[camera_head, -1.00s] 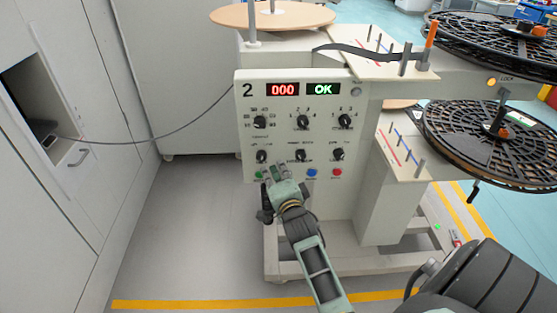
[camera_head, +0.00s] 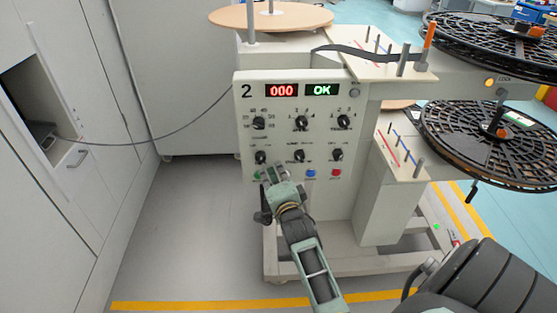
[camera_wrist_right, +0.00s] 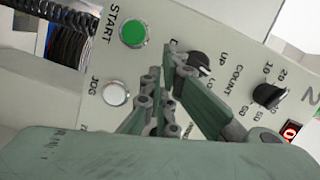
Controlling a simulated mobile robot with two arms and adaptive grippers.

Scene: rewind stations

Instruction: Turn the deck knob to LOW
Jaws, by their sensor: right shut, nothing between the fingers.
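The white control panel (camera_head: 270,140) numbered 2 carries two rows of black knobs. The lower-left knob (camera_head: 260,157) also shows in the wrist view (camera_wrist_right: 200,62), its lettering partly hidden. I cannot read which knob is marked deck. My right gripper (camera_head: 274,171) is just below and right of that lower-left knob, close to the panel. In the wrist view its green fingers (camera_wrist_right: 179,66) are shut and empty, their tips beside the knob and overlapping its lower edge. I cannot tell whether they touch it. My left gripper is not in view.
The green START button (camera_wrist_right: 133,33) and white JOG button (camera_wrist_right: 115,93) are near my fingers. The upper-left knob (camera_head: 260,123) is above. Blue (camera_head: 311,173) and red (camera_head: 336,173) buttons lie to the right. Black reels (camera_head: 495,140) stand at right; the floor at left is clear.

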